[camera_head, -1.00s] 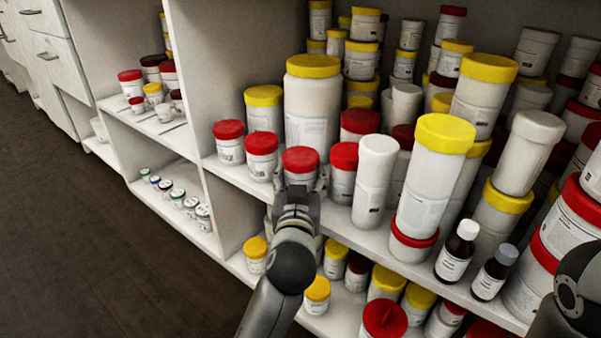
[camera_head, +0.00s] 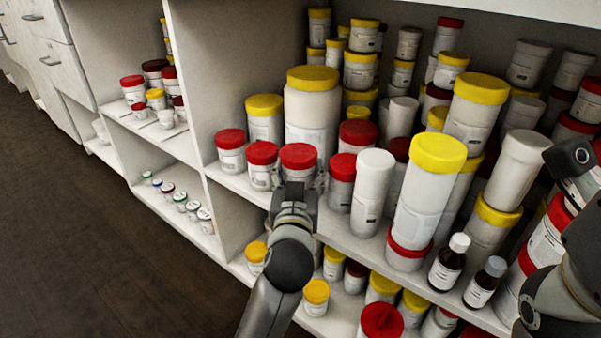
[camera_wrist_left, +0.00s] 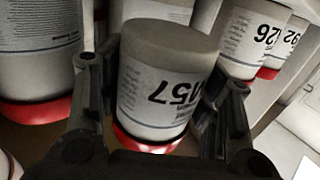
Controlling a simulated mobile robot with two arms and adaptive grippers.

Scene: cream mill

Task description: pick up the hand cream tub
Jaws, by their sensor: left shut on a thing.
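The hand cream tub (camera_head: 298,158) is a white tub with a red lid at the front of the middle shelf, in a row of similar tubs. My left gripper (camera_head: 299,184) is shut on it from the front, one finger on each side. In the left wrist view the tub (camera_wrist_left: 160,80) sits between both fingers, its label and red lid showing upside down. Its lid stands a little higher than before against its neighbours. The gripper hides its base, so I cannot tell how far it is off the shelf.
Red-lidded tubs stand close on the left (camera_head: 262,165) and right (camera_head: 342,168). A tall yellow-lidded jar (camera_head: 311,105) stands behind. A white bottle (camera_head: 372,190) stands to the right. Small tubs fill the shelf below. My right arm shows at the right edge. The floor (camera_head: 80,230) is clear.

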